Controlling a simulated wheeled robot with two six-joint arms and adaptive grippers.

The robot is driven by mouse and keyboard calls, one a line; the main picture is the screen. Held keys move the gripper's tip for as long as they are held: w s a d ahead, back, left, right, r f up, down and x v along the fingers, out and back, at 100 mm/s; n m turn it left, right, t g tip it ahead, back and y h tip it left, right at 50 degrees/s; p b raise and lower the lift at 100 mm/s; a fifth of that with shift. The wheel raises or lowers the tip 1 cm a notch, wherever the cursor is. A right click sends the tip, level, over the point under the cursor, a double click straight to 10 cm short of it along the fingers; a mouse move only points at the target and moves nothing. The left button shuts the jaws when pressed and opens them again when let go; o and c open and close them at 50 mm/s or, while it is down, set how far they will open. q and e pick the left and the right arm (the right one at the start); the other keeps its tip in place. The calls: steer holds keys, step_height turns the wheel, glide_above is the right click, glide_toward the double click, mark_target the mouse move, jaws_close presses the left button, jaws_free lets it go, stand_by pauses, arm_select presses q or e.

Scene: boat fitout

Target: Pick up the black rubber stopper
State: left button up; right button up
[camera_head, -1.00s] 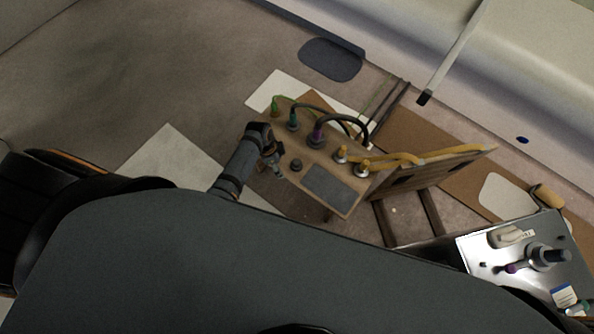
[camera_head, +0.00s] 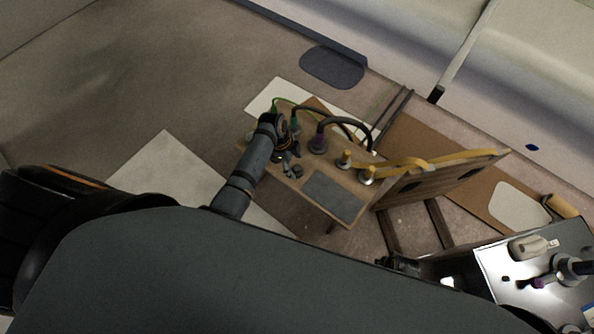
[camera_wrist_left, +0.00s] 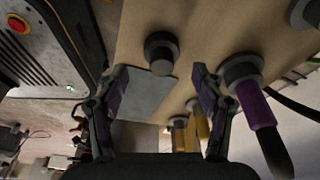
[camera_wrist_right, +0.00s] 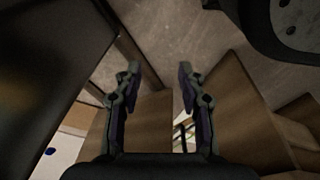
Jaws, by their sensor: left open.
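The black rubber stopper (camera_head: 296,171) appears as a small dark round piece on the wooden board, close by my left gripper. In the left wrist view the stopper (camera_wrist_left: 161,50) is a black knob with a wider collar, upright on the wood, ahead of and between the fingertips. My left gripper (camera_head: 286,158) is over the board; the left wrist view shows its jaws (camera_wrist_left: 160,82) open with nothing between them. My right gripper (camera_wrist_right: 160,82) is open and empty, over wooden parts and floor in its wrist view.
The board carries a grey plate (camera_head: 333,196), a purple plug (camera_head: 318,141) with a black cable, and yellow plugs (camera_head: 366,176) near the stopper. A hinged wooden panel (camera_head: 440,181) stands to the right. A shiny metal tray (camera_head: 488,275) with tools is at lower right.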

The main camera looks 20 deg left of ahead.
mark_target(297, 168)
arm_select(q)
steer(key=b+x, duration=0.1)
steer(key=x, duration=0.2)
steer(key=shift+w+f, duration=0.1)
steer(key=shift+f, duration=0.15)
steer(key=shift+d+f, duration=0.1)
arm_select(e)
steer(key=r, duration=0.1)
steer(key=w+a+r, duration=0.1)
steer(key=w+r, duration=0.1)
steer(key=r, duration=0.1)
steer(key=shift+w+a, duration=0.15)
steer(key=shift+w, duration=0.1)
arm_select(q)
steer(key=shift+c, duration=0.4)
steer(key=c, duration=1.1)
steer(key=shift+c, duration=0.2)
